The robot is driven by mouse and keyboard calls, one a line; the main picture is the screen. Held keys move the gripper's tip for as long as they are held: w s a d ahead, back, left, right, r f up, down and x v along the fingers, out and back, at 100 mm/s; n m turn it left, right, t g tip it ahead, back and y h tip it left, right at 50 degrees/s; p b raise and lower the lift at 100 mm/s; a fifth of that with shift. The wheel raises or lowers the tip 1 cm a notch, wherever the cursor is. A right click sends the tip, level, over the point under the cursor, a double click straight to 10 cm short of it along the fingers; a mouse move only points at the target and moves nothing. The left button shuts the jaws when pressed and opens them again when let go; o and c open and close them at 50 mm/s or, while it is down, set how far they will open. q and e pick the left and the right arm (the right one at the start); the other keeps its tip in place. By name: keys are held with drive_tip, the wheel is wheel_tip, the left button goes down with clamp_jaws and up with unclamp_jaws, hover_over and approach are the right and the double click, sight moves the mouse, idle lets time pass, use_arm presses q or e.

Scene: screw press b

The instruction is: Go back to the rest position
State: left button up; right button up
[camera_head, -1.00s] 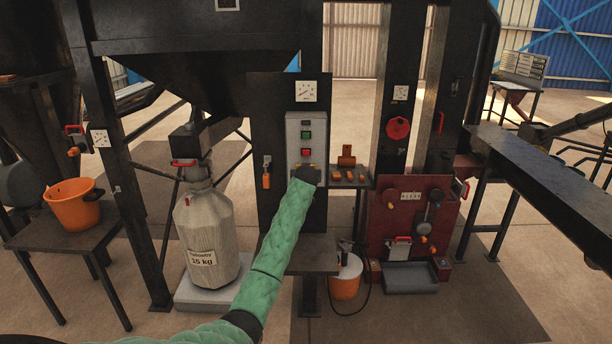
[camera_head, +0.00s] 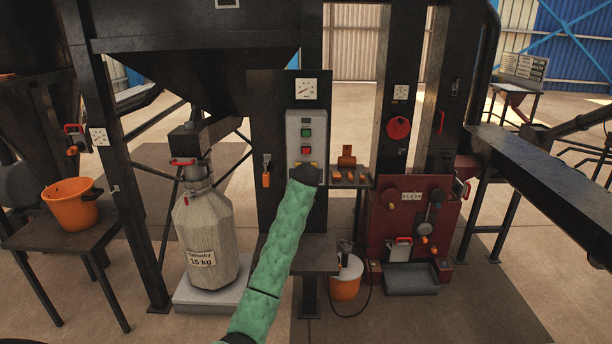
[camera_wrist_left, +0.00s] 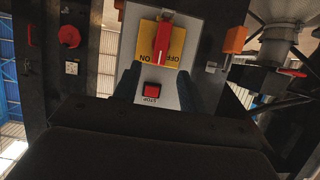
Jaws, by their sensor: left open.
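My left arm in its green sleeve (camera_head: 279,235) reaches up to the grey control box (camera_head: 293,128) on the black column. Its dark wrist (camera_head: 305,175) covers the lower part of the box, and the fingers are hidden there. In the left wrist view, which is upside down, my left gripper (camera_wrist_left: 156,82) is open, with two dark fingers spread in front of the panel. A red STOP button (camera_wrist_left: 152,87) shows between them. A red switch handle (camera_wrist_left: 165,44) on a yellow ON/OFF plate (camera_wrist_left: 146,42) lies just beyond the fingertips. Nothing is held. My right gripper is not visible.
A small shelf (camera_head: 350,183) with orange parts is right of the wrist. A black table (camera_head: 318,262) stands below. A full sack (camera_head: 203,232) is on the left, an orange bucket (camera_head: 72,206) further left. A dark beam (camera_head: 540,185) crosses the right.

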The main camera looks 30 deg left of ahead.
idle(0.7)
use_arm(q)
drive_tip(key=s+d+m+h, duration=0.3)
drive_tip(key=d+m, duration=0.1)
drive_tip(key=d, duration=0.7)
drive_tip(key=s+d+f+m+g+h, duration=0.1)
drive_tip(key=s+d+f, duration=0.5)
drive_tip(key=f, duration=0.3)
drive_tip(key=s+d+f+m+g+h, duration=0.1)
drive_tip(key=s+d+f+m, duration=0.1)
drive_tip(key=s+d+f, duration=0.55)
drive_tip(key=s+d+f+m+g+h, duration=0.1)
drive_tip(key=s+d+f, duration=0.35)
drive_tip(key=f, duration=0.65)
drive_tip(key=s+d+f+g, duration=0.2)
drive_tip(key=s+f, duration=0.6)
drive_tip(key=s, duration=0.5)
drive_tip(key=s+d+f+g+h, duration=0.1)
drive_tip(key=s+d+f+g, duration=0.1)
drive_tip(key=s+d+f, duration=0.3)
drive_tip(key=s+d+f+g+h, duration=0.1)
drive_tip(key=s+d+f+g, duration=0.2)
drive_tip(key=s+f, duration=1)
drive_tip(key=s+d, duration=0.1)
drive_tip(key=s, duration=0.9)
drive_tip(key=shift+s, duration=0.15)
